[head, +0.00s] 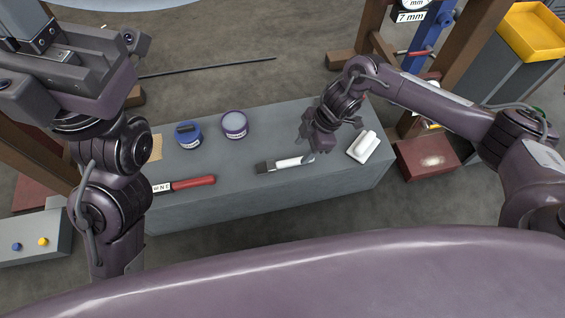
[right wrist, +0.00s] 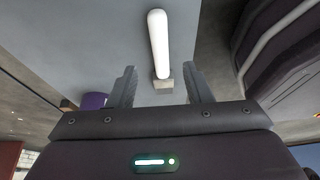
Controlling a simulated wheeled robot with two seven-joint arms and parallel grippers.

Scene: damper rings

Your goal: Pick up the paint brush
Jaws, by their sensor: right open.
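The paint brush (head: 288,162) lies on the grey workbench (head: 215,208), its white handle to the right and dark bristles to the left. My right gripper (head: 309,148) is open just above the handle's right end and partly covers it. In the right wrist view, the white handle (right wrist: 158,42) points away, and the brush's greyish head end shows between the open fingers (right wrist: 160,87). Nothing is held; the exact gap is hard to judge. My left gripper (head: 70,60) is raised at the upper left, away from the brush; its jaw opening is unclear.
A red-handled tool (head: 193,183) lies at the left and a white block-like object (head: 364,146) at the right. A red box (head: 427,157) is beyond the right end.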

